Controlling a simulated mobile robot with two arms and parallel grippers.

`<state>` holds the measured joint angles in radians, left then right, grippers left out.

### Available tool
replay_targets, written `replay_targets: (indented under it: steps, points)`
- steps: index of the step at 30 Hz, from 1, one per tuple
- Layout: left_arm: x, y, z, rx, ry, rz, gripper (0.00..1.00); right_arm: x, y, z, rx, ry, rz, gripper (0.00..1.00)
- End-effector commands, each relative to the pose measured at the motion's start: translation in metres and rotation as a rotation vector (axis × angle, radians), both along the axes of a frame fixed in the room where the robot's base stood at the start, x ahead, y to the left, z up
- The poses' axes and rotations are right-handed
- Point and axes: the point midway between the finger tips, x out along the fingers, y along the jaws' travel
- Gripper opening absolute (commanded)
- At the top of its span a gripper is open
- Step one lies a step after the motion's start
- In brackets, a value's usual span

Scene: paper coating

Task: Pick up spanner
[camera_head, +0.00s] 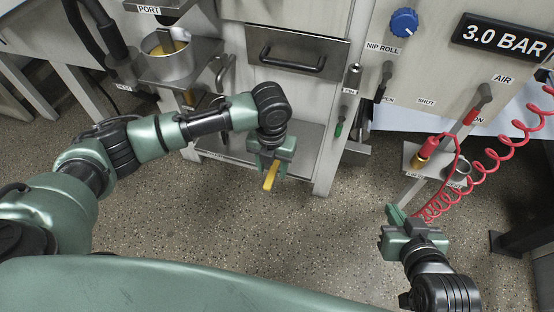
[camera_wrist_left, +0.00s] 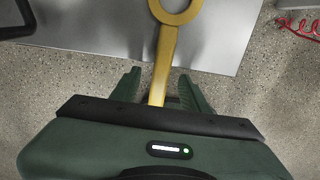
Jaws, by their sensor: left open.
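The yellow spanner (camera_head: 270,177) shows just below my left gripper (camera_head: 267,163) in the head view, in front of the machine's lower shelf. In the left wrist view the spanner (camera_wrist_left: 163,60) runs between the two green fingers of my left gripper (camera_wrist_left: 160,88), with its ring end beyond the fingertips. The fingers stand apart, with a gap visible beside the shaft. The spanner's near end is hidden by the gripper body. I cannot tell what supports it. My right gripper (camera_head: 402,222) is at the lower right, away from the spanner; its jaw opening is unclear.
The grey lower shelf (camera_head: 225,150) is behind the spanner. A steel pot (camera_head: 167,62) stands at upper left. A coiled red hose (camera_head: 486,172) hangs near my right gripper, with a small stand (camera_head: 420,190) beyond it. Speckled floor (camera_head: 320,230) lies clear between my arms.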

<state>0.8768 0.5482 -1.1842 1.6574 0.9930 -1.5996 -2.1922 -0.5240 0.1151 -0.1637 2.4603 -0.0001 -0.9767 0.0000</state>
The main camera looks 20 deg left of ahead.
Motion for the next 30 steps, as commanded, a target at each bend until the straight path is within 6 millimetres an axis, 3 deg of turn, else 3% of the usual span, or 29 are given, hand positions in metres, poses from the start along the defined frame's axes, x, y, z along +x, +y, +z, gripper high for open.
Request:
replay_targets:
  steps: [1, 5, 30]
  points:
    - [0.0, -0.0001, 0.0001, 0.0, 0.0, 0.0, 0.37, -0.0001, 0.0, -0.0001, 0.0, 0.001, 0.0, 0.0]
    - [0.0001, -0.0001, 0.0002, 0.0, 0.0, 0.0, 0.01, -0.0001, -0.0001, -0.0002, 0.0, 0.001, 0.0, 0.0]
    - [0.0004, 0.0, 0.0005, 0.0, -0.001, 0.0, 0.0, -0.0003, -0.0005, -0.0005, -0.001, 0.003, -0.001, 0.0]
